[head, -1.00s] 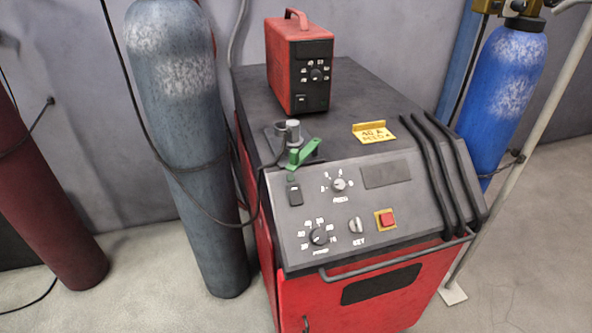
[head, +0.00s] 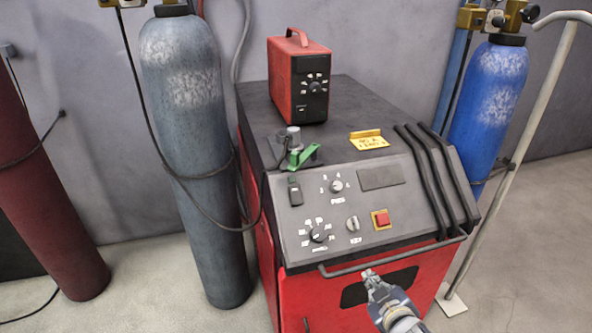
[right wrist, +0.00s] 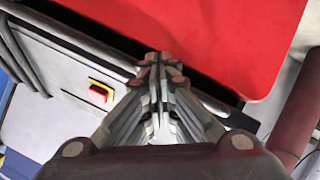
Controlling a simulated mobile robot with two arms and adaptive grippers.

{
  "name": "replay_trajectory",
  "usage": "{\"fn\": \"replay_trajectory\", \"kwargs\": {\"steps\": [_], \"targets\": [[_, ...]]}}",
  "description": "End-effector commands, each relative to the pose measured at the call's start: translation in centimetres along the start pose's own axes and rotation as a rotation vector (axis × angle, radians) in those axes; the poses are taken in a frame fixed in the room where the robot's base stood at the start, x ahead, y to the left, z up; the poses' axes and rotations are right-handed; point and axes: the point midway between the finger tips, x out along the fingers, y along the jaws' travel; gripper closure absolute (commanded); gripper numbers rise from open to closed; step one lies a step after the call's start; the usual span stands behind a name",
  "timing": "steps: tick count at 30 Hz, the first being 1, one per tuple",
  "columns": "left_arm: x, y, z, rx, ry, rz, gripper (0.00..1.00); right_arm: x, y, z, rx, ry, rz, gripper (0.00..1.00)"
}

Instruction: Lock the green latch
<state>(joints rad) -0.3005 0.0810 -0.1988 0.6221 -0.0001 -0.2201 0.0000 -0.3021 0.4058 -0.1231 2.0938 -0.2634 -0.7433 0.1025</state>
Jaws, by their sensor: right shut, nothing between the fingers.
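The green latch (head: 304,157) is a small lever on the top left edge of the welding machine's sloped panel. It sits beside a grey metal post (head: 293,138) on a bracket, and its free end points up and to the right. My right gripper (head: 369,275) is in front of the machine, low and to the right of the latch, well apart from it. Its fingers are shut and empty; they also show closed in the right wrist view (right wrist: 158,62). The latch is not visible in the right wrist view. My left gripper is not in view.
The machine's panel (head: 290,240) has knobs, a red button (head: 381,218) and a front handle bar (head: 400,259) near my right gripper. A red box (head: 299,85) stands on top. Gas cylinders (head: 195,150) stand on both sides.

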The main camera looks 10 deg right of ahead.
Motion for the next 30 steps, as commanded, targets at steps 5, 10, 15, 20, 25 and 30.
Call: {"fn": "replay_trajectory", "kwargs": {"steps": [5,10,15,20,25,30], "targets": [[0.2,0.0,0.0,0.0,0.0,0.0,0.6,-1.3,4.2,-7.0,-0.08,0.19,0.082,1.0],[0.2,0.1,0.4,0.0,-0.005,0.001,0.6,-0.4,6.8,-11.7,-0.203,0.384,0.128,1.0],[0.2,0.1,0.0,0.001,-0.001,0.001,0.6,-0.4,8.9,-16.5,-0.366,0.592,0.154,1.0],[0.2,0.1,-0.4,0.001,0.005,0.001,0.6,-0.9,10.2,-20.1,-0.542,0.771,0.145,1.0],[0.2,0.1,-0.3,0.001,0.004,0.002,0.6,-1.8,11.0,-22.6,-0.745,0.928,0.1,1.0],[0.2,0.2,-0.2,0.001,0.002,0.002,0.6,-2.6,11.6,-23.2,-0.933,1.031,0.025,1.0]]}}
